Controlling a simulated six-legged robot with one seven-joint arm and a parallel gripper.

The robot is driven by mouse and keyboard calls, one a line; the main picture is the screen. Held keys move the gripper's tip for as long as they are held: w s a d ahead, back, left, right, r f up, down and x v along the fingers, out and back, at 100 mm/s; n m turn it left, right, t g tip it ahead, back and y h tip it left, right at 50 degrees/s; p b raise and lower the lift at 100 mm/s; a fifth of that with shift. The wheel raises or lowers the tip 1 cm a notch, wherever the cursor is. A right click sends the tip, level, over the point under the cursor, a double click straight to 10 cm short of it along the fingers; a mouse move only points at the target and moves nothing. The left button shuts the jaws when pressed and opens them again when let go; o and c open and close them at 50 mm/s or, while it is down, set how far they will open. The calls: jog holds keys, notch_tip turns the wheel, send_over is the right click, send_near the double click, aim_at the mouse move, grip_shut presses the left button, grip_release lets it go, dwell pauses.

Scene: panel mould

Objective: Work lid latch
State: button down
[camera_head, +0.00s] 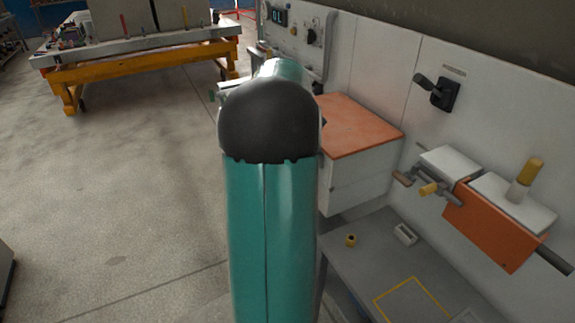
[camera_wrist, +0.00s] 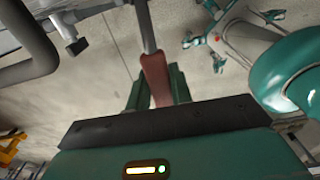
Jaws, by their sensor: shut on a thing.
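In the wrist view my gripper (camera_wrist: 158,88) is shut on a reddish-brown handle (camera_wrist: 153,66), with a green finger on each side of it. The handle sits on the end of a grey bar (camera_wrist: 145,25) that runs to the top edge of the picture. I cannot tell from these views whether this handle belongs to the lid latch. In the head view a pale box with an orange lid (camera_head: 357,126) stands against the wall panel, and its lid looks down. My arm hides the box's left side and my gripper there.
An orange fixture (camera_head: 492,231) with white blocks and a black lever switch (camera_head: 441,93) are on the wall panel (camera_head: 385,75) at right. A grey shelf (camera_head: 370,274) lies below. A yellow-framed bench (camera_head: 140,70) stands far left. The floor at left is clear.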

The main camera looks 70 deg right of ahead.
jog(key=shift+d+r+t+y, duration=0.1)
jog(key=shift+r+t+y, duration=0.2)
dwell(0.4)
jog(key=c, duration=1.2)
grip_release()
jog(key=shift+c, duration=0.2)
notch_tip(320, 180, up, 14)
jog(key=s+d, duration=0.1)
jog(key=shift+f, duration=0.15)
